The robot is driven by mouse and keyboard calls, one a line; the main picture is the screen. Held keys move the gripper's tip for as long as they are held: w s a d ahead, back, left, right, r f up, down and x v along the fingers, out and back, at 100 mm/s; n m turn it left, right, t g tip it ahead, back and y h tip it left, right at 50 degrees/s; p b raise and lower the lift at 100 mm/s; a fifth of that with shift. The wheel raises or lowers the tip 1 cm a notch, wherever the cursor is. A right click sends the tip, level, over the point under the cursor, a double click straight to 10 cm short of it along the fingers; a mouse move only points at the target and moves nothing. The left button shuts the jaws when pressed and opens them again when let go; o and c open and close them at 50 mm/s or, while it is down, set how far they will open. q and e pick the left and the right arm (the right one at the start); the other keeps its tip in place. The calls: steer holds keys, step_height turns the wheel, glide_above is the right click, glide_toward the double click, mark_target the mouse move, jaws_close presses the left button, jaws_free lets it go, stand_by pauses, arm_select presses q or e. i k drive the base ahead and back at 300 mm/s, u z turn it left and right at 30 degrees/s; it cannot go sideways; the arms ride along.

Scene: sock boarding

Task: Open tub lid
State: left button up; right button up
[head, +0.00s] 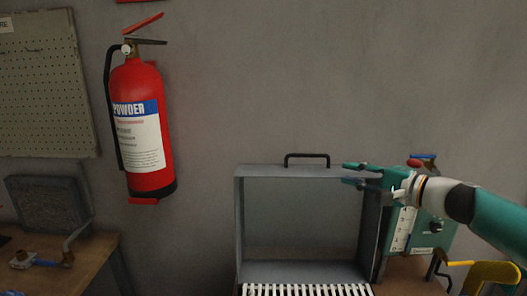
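A grey, shallow box-like panel (238,225) with raised rims stands upright at the lower middle, its hollow side facing me. It looks like the tub lid standing raised. A black handle (306,156) sits on its top edge. Below it a white slatted grate (305,290) shows at the bottom edge; the rest of the tub is out of view. My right gripper (350,174) is at the lid's upper right corner, its two fingers apart with nothing seen between them. I cannot tell whether it touches the lid. My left gripper is not in view.
A teal machine with a white scale (404,230) stands behind my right arm. A yellow-handled tool (490,275) is at the lower right. A red fire extinguisher (138,95) hangs on the wall. A wooden bench (90,268) with a blue-handled fitting (38,262) is at the lower left.

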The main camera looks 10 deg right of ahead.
mark_target(278, 272)
steer(key=k, duration=1)
